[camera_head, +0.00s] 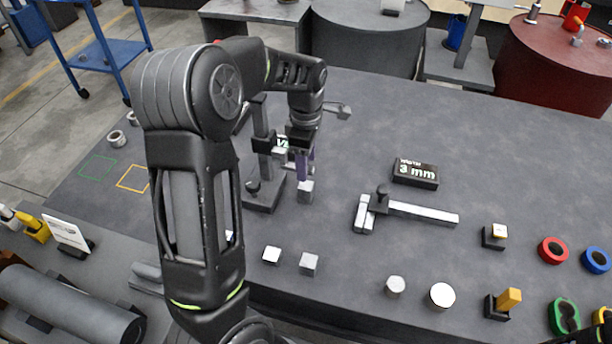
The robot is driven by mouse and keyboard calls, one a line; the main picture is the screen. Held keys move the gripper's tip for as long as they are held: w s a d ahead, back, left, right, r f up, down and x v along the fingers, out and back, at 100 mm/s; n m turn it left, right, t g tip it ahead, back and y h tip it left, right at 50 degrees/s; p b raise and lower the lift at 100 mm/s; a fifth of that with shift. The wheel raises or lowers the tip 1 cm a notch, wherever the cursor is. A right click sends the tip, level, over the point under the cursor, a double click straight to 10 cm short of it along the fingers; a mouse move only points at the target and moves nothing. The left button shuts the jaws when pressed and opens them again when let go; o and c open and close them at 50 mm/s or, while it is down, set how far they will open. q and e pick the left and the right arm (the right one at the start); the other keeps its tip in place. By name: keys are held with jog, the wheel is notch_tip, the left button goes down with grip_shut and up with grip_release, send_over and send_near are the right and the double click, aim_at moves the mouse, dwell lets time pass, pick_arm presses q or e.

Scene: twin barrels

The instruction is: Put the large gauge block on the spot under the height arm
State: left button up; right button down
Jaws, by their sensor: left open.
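The height gauge has a dark base (263,196), an upright column and a small display (282,142). My left gripper (304,178) points down just right of this stand, open. A light grey block (305,191) is directly below its fingertips; I cannot tell whether the fingers are beside it or above it. Two more small grey blocks, a left one (271,255) and a right one (309,263), stand near the front edge. I cannot tell for sure which block is the large one. The spot under the height arm is hidden by my left arm and gripper.
A sign reading 3 mm (416,173) stands behind a caliper-like tool (423,212). Two round pieces (442,295) are at the front. Coloured rings (553,250) and small stands (494,237) are at the right. Green and yellow outlined squares (133,178) are at the left.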

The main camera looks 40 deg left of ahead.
pick_arm(q)
jog(key=shift+r, duration=1.3)
